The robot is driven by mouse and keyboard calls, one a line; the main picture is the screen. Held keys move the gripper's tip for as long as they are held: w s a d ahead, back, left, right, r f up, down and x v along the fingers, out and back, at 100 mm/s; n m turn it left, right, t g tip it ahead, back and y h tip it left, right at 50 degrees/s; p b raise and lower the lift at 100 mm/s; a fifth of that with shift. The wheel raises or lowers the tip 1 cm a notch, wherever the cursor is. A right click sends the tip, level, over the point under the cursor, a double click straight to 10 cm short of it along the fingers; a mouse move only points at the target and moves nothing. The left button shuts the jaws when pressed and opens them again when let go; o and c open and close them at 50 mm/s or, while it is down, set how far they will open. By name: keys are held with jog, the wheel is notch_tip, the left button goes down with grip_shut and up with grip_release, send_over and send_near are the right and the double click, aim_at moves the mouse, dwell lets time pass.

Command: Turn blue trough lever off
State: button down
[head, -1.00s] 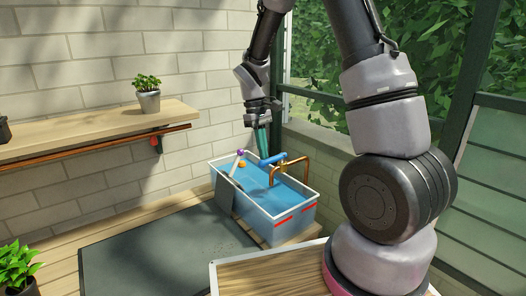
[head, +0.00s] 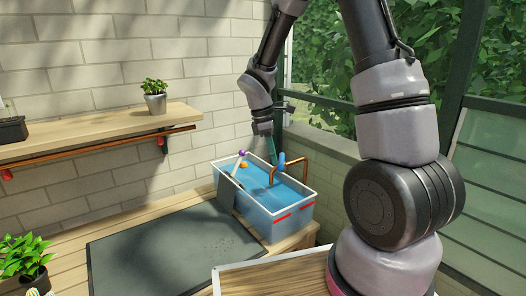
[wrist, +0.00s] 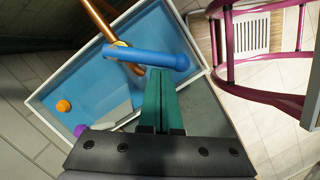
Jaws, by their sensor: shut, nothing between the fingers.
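The blue lever (head: 282,160) sits on the copper pipe (head: 299,161) at the far right side of the trough (head: 268,226). In the wrist view the lever (wrist: 146,57) is a blue bar crossing the copper pipe (wrist: 104,22), over the blue water. My gripper (head: 274,161) points down beside the lever, on its left in the head view. Its teal fingers (wrist: 160,78) are together and empty. In the wrist view their tips are right at the lever's side near its free end; I cannot tell whether they touch.
An orange ball (wrist: 63,106) and a purple knob (head: 242,153) are at the trough's left side. A dark mat (head: 165,250) lies on the bench to the left. A shelf (head: 100,133) with a potted plant (head: 155,98) is on the brick wall. A pink-red frame (wrist: 228,45) stands beyond the trough.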

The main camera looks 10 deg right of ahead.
aim_at(281, 164)
jog(key=d+n, duration=0.1)
jog(key=s+n, duration=0.1)
jog(key=n, duration=0.1)
jog(key=d+n+t, duration=0.1)
jog(key=n, duration=0.1)
jog(key=shift+s+d, duration=0.25)
jog(key=shift+d, duration=0.1)
jog(key=shift+s+d+n+t, duration=0.1)
jog(key=shift+d+n+t, duration=0.2)
jog(key=shift+d+n, duration=0.55)
jog(key=a, duration=0.2)
jog(key=s+a, duration=0.1)
jog(key=shift+s+a+r, duration=0.1)
jog(key=shift+r, duration=0.25)
jog(key=shift+s+a+r, duration=0.15)
jog(key=shift+a+r, duration=0.35)
jog(key=shift+r, duration=0.35)
jog(key=v, duration=0.8)
jog(key=shift+r, duration=0.2)
